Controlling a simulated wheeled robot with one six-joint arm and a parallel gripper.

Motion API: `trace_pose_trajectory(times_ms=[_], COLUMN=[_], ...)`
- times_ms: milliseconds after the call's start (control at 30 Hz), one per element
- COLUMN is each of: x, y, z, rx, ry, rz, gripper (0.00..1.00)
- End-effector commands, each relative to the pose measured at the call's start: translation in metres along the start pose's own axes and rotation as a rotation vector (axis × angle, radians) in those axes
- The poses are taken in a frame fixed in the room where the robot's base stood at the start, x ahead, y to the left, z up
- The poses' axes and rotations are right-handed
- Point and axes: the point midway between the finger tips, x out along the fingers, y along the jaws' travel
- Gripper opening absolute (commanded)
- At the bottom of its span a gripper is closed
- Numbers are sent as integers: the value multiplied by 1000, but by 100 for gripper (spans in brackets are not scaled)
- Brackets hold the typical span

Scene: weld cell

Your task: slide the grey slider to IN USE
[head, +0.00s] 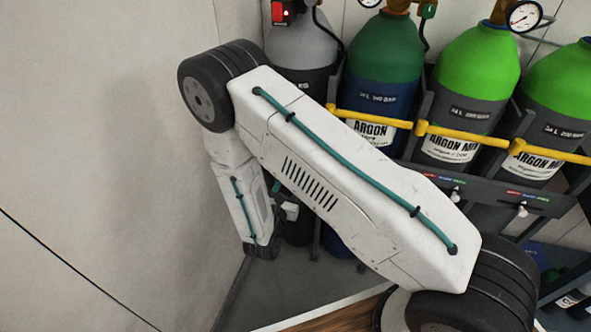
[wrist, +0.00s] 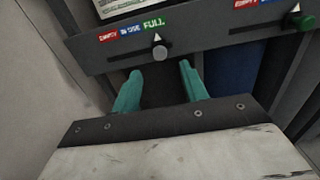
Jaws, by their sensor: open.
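The grey slider (wrist: 160,48) is a small knob on a dark rail (wrist: 113,56) in the wrist view. It stands below the green FULL label (wrist: 154,22), to the right of the blue IN USE label (wrist: 130,28) and the red EMPTY label (wrist: 108,37). My gripper (wrist: 159,68) has its two teal fingers apart, with nothing between them. The knob appears just beyond the fingertips, roughly in line with the gap; I see no contact. In the head view my arm hides the gripper's fingers and this slider.
A green slider knob (wrist: 298,20) sits farther right on the rail. In the head view, several gas cylinders (head: 470,75) stand behind a yellow bar (head: 470,137). A pale wall (head: 90,150) closes off the left side.

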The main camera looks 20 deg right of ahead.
Motion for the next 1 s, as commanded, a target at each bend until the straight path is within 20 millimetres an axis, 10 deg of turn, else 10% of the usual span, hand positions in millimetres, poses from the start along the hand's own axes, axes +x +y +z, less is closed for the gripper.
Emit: trace_pose_trajectory(times_ms=[500,867,1000], x=[68,76,76], y=[1,1,1], z=[-2,-2,-2], rx=[-2,-4,-4], ry=[0,1,1], rz=[6,8,8], gripper=[44,44,13])
